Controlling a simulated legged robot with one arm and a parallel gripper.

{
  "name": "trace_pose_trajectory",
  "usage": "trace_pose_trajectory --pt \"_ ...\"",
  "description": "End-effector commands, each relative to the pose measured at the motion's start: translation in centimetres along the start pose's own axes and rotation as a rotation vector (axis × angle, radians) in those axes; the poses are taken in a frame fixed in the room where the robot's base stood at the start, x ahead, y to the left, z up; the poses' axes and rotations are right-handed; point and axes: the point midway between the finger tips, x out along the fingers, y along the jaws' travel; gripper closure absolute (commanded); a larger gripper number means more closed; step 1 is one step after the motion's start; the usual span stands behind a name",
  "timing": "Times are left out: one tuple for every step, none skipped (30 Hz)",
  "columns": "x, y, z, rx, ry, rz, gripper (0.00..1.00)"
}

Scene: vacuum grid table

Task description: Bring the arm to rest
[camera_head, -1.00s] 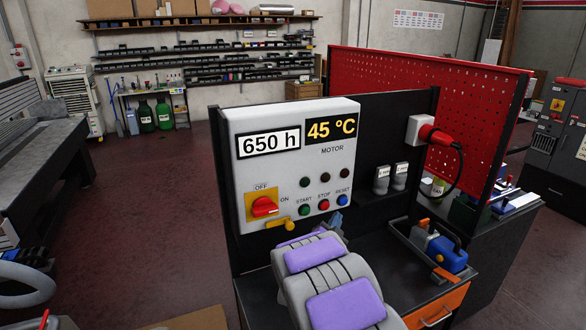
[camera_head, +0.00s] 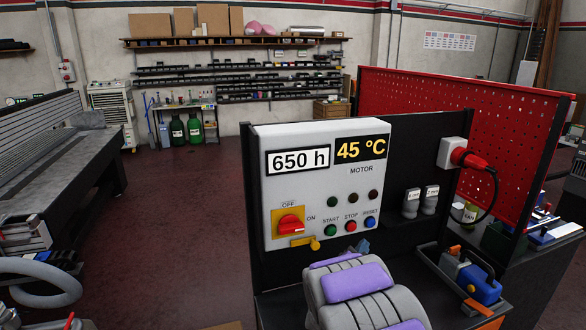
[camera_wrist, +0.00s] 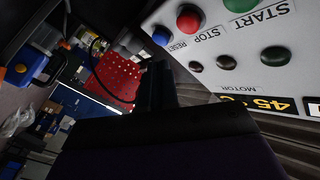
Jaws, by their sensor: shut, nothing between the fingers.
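My arm (camera_head: 350,285), grey with purple pads, rises from the bottom of the head view in front of the motor control panel (camera_head: 265,190). My gripper (camera_wrist: 157,85) shows as close-set dark fingers in the wrist view; it is shut and empty. I cannot tell the exact gap to the panel.
A red pegboard (camera_head: 460,130) stands behind the panel on the right. A tray with a blue and yellow tool (camera_head: 475,280) lies right of my arm. A red plug (camera_head: 465,157) hangs on the black board. Open floor (camera_head: 190,220) lies to the left.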

Motion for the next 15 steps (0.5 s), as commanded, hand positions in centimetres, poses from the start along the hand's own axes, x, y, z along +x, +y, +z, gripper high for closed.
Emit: trace_pose_trajectory --pt "-0.4 -0.4 0.0 -0.003 -0.052 0.012 1.00" --pt "-0.8 -0.5 0.2 -0.009 -0.095 0.023 1.00" --pt "-1.4 -0.8 0.5 -0.017 -0.154 0.034 1.00" --pt "-1.9 -1.0 0.7 -0.026 -0.199 0.042 1.00" --pt "-2.6 -1.1 1.1 -0.036 -0.249 0.050 1.00" --pt "-3.5 -1.4 1.3 -0.051 -0.312 0.059 1.00" --pt "-4.3 -1.5 1.6 -0.063 -0.359 0.064 1.00" --pt "-5.1 -1.6 1.9 -0.078 -0.406 0.069 1.00" --pt "-6.3 -1.7 2.1 -0.097 -0.468 0.075 1.00" --pt "-7.3 -1.8 2.3 -0.114 -0.518 0.078 1.00" --pt "-8.3 -1.8 2.4 -0.130 -0.564 0.082 1.00" --pt "-9.7 -1.8 2.5 -0.155 -0.626 0.084 1.00" --pt "-10.9 -1.8 2.6 -0.173 -0.674 0.087 1.00" --pt "-12.1 -1.7 2.7 -0.193 -0.721 0.089 1.00" --pt "-13.8 -1.6 2.7 -0.220 -0.782 0.090 1.00"
